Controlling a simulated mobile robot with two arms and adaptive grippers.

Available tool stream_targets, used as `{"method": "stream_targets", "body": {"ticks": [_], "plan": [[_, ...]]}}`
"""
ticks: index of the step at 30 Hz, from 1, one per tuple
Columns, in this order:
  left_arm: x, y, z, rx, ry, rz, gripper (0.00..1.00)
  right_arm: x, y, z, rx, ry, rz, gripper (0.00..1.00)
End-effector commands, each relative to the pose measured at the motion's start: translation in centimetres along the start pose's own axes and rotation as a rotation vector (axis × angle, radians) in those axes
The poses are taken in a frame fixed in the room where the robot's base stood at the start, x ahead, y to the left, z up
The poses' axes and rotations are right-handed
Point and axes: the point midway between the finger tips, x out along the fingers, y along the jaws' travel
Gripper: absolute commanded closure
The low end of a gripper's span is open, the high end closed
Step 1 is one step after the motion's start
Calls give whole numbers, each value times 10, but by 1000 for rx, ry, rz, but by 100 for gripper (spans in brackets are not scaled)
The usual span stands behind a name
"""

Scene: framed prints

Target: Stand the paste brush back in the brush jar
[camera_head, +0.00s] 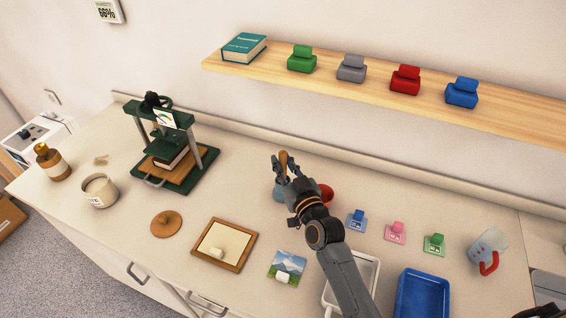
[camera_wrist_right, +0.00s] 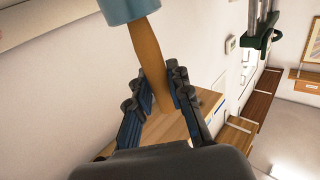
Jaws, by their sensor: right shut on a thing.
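My right gripper (camera_head: 284,170) is shut on the wooden handle of the paste brush (camera_head: 284,160), above the back of the counter. In the right wrist view, the brush's brown handle (camera_wrist_right: 150,62) stands between the two fingers (camera_wrist_right: 160,95). A blue-grey round part (camera_head: 279,192) shows at the handle's lower end; I cannot tell whether it belongs to the brush or is a separate vessel. A red round vessel (camera_head: 327,194), possibly the brush jar, is right of the gripper, partly hidden by my arm. My left gripper is not in view.
A green press (camera_head: 176,182), white pot (camera_head: 98,203), wooden frame (camera_head: 194,257) and landscape print (camera_head: 277,276) are left of my arm. Small coloured blocks (camera_head: 396,235), a mug (camera_head: 483,250) and a blue tray (camera_head: 421,297) are right. A shelf (camera_head: 430,106) overhangs the back.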

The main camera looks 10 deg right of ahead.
Motion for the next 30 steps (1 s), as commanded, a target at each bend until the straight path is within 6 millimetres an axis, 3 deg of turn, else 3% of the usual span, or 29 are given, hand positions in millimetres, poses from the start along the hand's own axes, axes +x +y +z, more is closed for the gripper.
{"method": "stream_targets", "body": {"ticks": [1, 4, 5, 17, 30], "plan": [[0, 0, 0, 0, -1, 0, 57, 0, 0, 0, 0, 0, 0, 78], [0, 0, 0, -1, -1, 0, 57, 0, 0, 0, 0, 0, 0, 57], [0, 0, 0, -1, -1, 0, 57, 0, 0, 0, 0, 0, 0, 55], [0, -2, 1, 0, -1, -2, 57, -8, 0, 1, 0, -1, 0, 55], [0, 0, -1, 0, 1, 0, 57, -94, -1, 1, -1, -3, -2, 55]]}}
